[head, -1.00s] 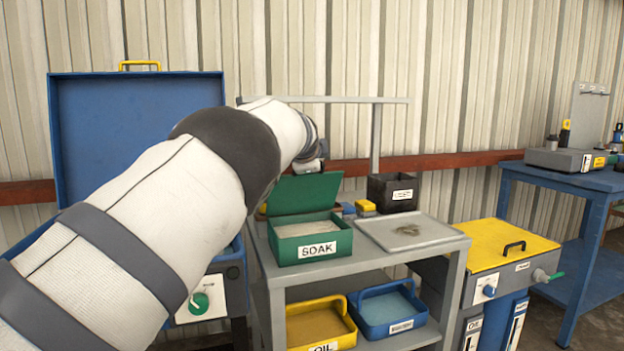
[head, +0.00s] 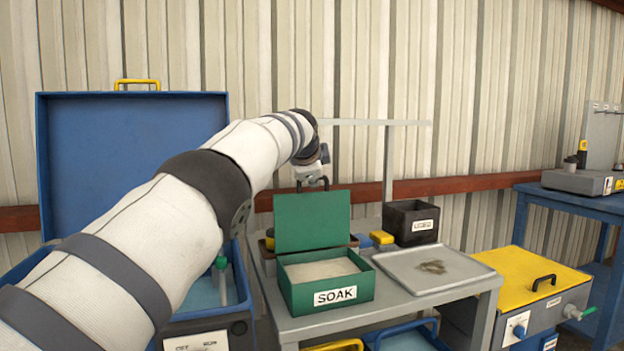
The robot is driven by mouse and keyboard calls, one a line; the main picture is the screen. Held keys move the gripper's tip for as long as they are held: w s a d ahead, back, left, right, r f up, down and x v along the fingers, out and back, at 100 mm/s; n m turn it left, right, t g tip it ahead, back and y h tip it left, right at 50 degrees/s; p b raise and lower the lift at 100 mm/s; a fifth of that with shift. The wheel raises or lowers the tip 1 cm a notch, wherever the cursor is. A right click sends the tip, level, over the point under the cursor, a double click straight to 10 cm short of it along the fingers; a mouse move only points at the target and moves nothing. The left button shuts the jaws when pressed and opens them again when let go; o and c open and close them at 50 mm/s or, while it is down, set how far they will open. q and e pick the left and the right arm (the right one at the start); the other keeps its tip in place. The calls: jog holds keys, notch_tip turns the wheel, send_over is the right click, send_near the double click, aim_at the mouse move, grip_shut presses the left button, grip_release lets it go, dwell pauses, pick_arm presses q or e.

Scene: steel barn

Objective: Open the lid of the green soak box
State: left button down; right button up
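The green soak box (head: 300,297), with a white SOAK label on its front, stands on the grey bench. Its green lid (head: 312,220) stands up at the back edge, roughly upright, and the pale contents of the box show. My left arm reaches in from the left. My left gripper (head: 313,186) is just above the lid's top edge, with its dark fingers spread and nothing seen between them. Whether a fingertip touches the lid cannot be told. My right gripper is not in view.
A yellow-topped unit (head: 510,285) stands farther right. An open blue washer lid (head: 85,150) rises at the left. Yellow and blue trays are on the lower shelf.

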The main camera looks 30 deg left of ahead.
pick_arm(q)
jog(key=shift+w+a, duration=0.15)
dwell(0.3)
jog(key=c, duration=1.7)
grip_release()
jog(key=v, duration=1.2)
